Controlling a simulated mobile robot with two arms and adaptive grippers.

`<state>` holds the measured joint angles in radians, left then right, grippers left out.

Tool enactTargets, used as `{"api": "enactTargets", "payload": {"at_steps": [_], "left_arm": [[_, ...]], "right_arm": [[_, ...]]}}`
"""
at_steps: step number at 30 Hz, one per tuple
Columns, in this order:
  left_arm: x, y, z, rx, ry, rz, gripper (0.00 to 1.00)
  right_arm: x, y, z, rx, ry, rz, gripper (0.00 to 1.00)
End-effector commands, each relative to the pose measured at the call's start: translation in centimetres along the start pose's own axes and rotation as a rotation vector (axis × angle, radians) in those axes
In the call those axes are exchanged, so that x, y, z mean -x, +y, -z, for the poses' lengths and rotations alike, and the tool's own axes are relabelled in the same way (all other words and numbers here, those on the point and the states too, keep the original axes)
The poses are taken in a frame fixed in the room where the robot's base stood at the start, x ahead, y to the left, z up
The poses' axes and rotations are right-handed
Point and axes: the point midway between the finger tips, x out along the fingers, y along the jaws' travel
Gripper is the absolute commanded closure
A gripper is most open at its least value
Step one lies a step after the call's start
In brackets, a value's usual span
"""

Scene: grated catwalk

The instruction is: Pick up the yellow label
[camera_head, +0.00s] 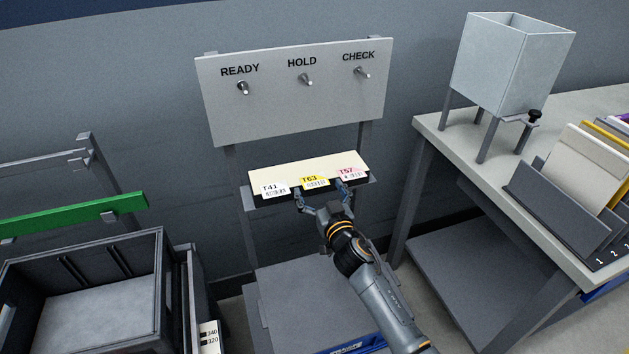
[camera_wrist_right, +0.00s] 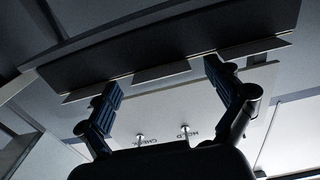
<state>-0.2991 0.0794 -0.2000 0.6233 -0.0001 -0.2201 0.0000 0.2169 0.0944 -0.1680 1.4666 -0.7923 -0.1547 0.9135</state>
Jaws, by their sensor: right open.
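The yellow label (camera_head: 314,182), marked T63, sits at the front edge of a cream-topped shelf (camera_head: 312,168), between a white label (camera_head: 274,188) marked T41 and a pink label (camera_head: 350,173). My right gripper (camera_head: 322,194) is open just in front of the shelf, with its fingers to either side of the yellow label. In the right wrist view the gripper (camera_wrist_right: 166,88) is seen from below. A thin tab, seemingly the middle label (camera_wrist_right: 162,72), shows between the fingertips; its colour cannot be told. No grip on it shows. My left gripper is out of view.
A panel (camera_head: 290,115) with READY, HOLD and CHECK switches stands above the shelf. A black crate (camera_head: 85,262) and green bar (camera_head: 70,222) are at left. A workbench (camera_head: 465,150) with a hopper (camera_head: 508,62) and card rack (camera_head: 560,215) is at right.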

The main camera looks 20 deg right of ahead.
Motion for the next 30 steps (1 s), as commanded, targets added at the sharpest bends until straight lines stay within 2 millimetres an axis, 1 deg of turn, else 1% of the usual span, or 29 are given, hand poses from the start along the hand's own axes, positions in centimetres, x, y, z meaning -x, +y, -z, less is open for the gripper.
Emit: {"api": "enactTargets", "payload": {"at_steps": [1,3,9,10,12,14,15,17,26,30], "left_arm": [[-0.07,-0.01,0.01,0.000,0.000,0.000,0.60],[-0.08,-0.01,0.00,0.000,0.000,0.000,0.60],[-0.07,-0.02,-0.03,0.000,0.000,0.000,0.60],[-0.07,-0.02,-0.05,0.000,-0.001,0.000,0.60],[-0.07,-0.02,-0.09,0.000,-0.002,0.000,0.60],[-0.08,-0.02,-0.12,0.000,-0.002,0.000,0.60],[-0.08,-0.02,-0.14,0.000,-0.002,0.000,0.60],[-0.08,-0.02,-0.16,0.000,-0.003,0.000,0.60],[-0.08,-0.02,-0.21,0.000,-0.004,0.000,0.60],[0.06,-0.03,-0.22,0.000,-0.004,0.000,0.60]], "right_arm": [[-0.50,-0.01,-0.01,-0.001,0.000,0.000,0.08],[-0.79,-0.02,-0.04,-0.001,0.000,0.000,0.08],[-0.82,-0.01,-0.04,-0.001,0.000,0.000,0.08],[-0.82,-0.01,-0.04,-0.001,0.000,0.000,0.10],[-0.81,-0.01,-0.04,-0.001,0.000,0.000,0.21],[-0.81,-0.01,-0.05,-0.001,0.000,0.000,0.29],[-0.81,-0.01,-0.05,-0.001,0.000,0.000,0.35],[-0.80,-0.01,-0.05,-0.001,-0.001,0.000,0.44],[-0.80,-0.01,-0.04,-0.001,0.000,0.000,0.44],[-0.81,0.01,0.32,0.000,0.000,0.000,0.44]]}}
